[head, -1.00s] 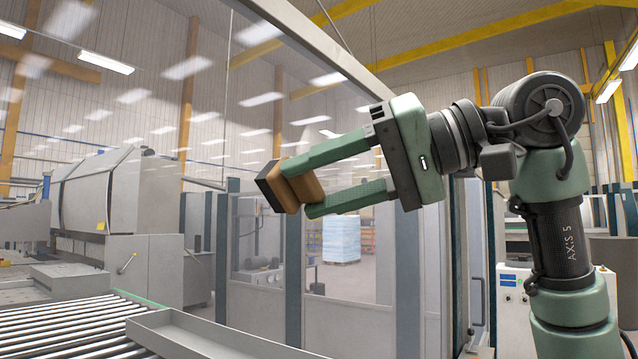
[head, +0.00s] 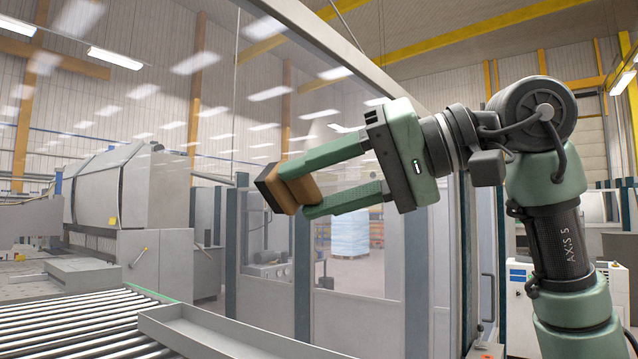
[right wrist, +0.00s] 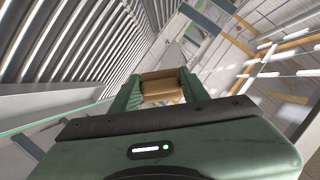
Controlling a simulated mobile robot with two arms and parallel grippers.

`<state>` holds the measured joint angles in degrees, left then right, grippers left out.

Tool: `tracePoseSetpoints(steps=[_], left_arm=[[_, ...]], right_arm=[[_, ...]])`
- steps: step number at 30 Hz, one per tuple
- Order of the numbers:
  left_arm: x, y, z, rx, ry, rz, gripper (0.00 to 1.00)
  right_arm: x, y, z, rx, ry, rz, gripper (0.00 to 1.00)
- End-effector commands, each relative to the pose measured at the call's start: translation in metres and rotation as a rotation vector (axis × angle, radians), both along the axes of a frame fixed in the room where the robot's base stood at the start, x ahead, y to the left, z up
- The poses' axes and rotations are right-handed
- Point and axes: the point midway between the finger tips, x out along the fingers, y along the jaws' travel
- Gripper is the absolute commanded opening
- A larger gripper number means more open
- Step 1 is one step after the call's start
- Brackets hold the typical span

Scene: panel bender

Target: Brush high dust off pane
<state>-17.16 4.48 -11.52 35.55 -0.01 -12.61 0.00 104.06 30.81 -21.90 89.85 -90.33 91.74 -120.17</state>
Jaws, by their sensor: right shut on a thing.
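My right gripper (head: 309,184) is shut on a brush with a brown wooden block (head: 298,190) and a dark bristle side (head: 269,187) that faces left. In the right wrist view the brown block (right wrist: 162,88) sits between the two green fingers. The clear pane (head: 290,110) is a tall transparent panel with a grey frame, behind and around the brush in the head view. I cannot tell whether the bristles touch it. Dust on the pane cannot be told apart from the light streaks. My left gripper is not in view.
A roller conveyor (head: 80,325) with a grey metal edge tray (head: 215,335) lies at the lower left. A large grey machine (head: 130,190) stands behind the pane at left. A white cabinet (head: 520,290) stands at the lower right behind my arm.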

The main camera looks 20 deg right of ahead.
Motion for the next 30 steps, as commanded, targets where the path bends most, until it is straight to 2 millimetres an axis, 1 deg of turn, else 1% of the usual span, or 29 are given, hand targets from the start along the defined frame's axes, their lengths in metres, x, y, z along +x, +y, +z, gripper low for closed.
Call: tracePoseSetpoints(steps=[5,14,20,30], left_arm=[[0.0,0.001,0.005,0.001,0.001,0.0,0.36],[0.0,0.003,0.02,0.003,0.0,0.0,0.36],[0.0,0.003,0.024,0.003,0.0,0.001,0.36],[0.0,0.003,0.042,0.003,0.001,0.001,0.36]], right_arm=[[0.004,-0.005,0.001,0.001,0.0,-0.001,0.07],[0.018,-0.027,0.002,0.0,0.002,-0.003,0.07],[0.023,-0.033,0.001,0.001,0.001,0.0,0.07],[0.042,-0.054,0.002,0.0,0.002,-0.001,0.07]])
